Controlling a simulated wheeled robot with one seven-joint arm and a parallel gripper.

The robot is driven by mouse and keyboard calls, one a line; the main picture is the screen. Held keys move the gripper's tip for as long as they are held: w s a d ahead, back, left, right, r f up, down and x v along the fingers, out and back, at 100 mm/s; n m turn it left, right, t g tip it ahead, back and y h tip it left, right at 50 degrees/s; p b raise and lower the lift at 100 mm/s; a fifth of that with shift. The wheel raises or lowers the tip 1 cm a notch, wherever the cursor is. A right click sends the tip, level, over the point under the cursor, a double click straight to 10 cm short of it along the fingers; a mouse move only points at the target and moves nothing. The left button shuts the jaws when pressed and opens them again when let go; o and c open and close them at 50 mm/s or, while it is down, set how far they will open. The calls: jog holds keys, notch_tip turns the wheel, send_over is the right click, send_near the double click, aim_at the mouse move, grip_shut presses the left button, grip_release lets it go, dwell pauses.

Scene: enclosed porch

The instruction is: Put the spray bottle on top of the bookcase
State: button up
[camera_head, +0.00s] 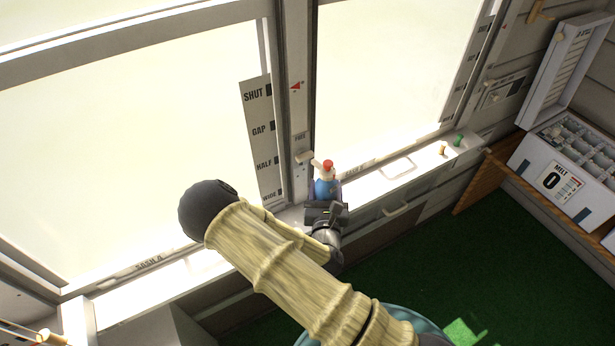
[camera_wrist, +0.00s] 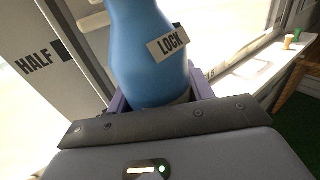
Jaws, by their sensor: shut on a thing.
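The spray bottle (camera_head: 326,188) is blue with a white and red top. It stands roughly upright in my gripper (camera_head: 325,203), close to the window post. In the wrist view the blue bottle body (camera_wrist: 143,50) fills the space between the purple fingers, and my gripper is shut on its lower part. A small "LOCK" tag shows across the bottle there; I cannot tell what it is fixed to. The bottle's top is outside the wrist view. I cannot make out a bookcase for certain in either view.
A long bright window sill (camera_head: 380,178) runs under the panes, with small tan (camera_head: 442,150) and green (camera_head: 458,140) pieces at its right. A white compartment case (camera_head: 540,170) sits on brown wooden furniture (camera_head: 478,184) at right. Green floor (camera_head: 420,255) is open below.

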jog(key=s+d+f+p, duration=0.1)
jog(key=d+f+p, duration=0.2)
jog(key=d, duration=0.3)
jog(key=s+d+f+p, duration=0.1)
jog(key=d+f+p, duration=0.2)
jog(key=d, duration=0.3)
jog(key=shift+d+p, duration=0.3)
